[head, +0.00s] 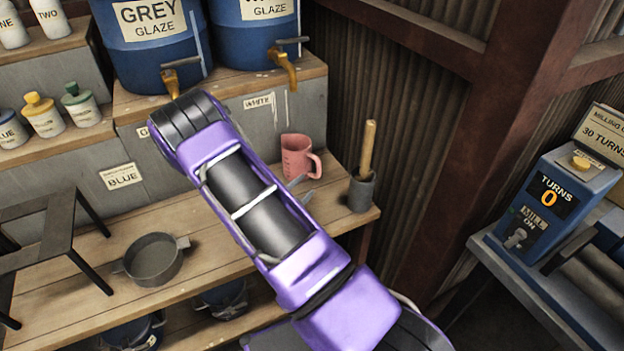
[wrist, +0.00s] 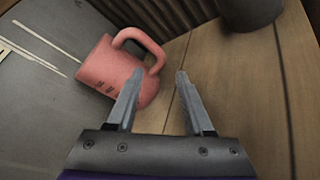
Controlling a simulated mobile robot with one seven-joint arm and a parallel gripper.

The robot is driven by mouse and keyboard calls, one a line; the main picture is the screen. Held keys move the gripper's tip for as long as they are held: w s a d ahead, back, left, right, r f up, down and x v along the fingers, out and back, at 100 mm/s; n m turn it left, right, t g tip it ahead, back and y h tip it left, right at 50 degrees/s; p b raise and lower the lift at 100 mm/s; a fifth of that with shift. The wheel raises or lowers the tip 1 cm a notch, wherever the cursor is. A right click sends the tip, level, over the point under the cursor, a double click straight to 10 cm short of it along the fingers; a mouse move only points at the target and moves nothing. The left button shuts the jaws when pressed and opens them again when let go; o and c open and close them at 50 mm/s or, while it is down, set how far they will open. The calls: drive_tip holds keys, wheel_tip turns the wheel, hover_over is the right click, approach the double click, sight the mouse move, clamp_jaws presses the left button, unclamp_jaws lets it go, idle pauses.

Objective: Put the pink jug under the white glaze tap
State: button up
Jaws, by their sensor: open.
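The pink jug (head: 297,157) stands upright on the lower wooden shelf, close to the grey step face, with its handle to the right. The brass white glaze tap (head: 286,68) sticks out above it, under the blue white glaze barrel (head: 252,38). I cannot tell whether the jug is exactly below the spout. In the wrist view the jug (wrist: 105,72) lies up and left of my gripper (wrist: 157,82), whose fingers are apart with nothing between them. The left finger overlaps the jug's lower edge; I cannot tell if they touch. In the head view my arm hides most of the gripper.
A grey pot holding a wooden-handled tool (head: 362,190) stands right of the jug. A grey pan (head: 153,259) and a dark stool frame (head: 50,235) are on the left. The grey glaze barrel (head: 152,45) and its tap (head: 178,72) are upper left. A milling control box (head: 550,200) is at right.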

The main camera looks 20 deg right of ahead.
drive_tip(key=shift+v, duration=2.2)
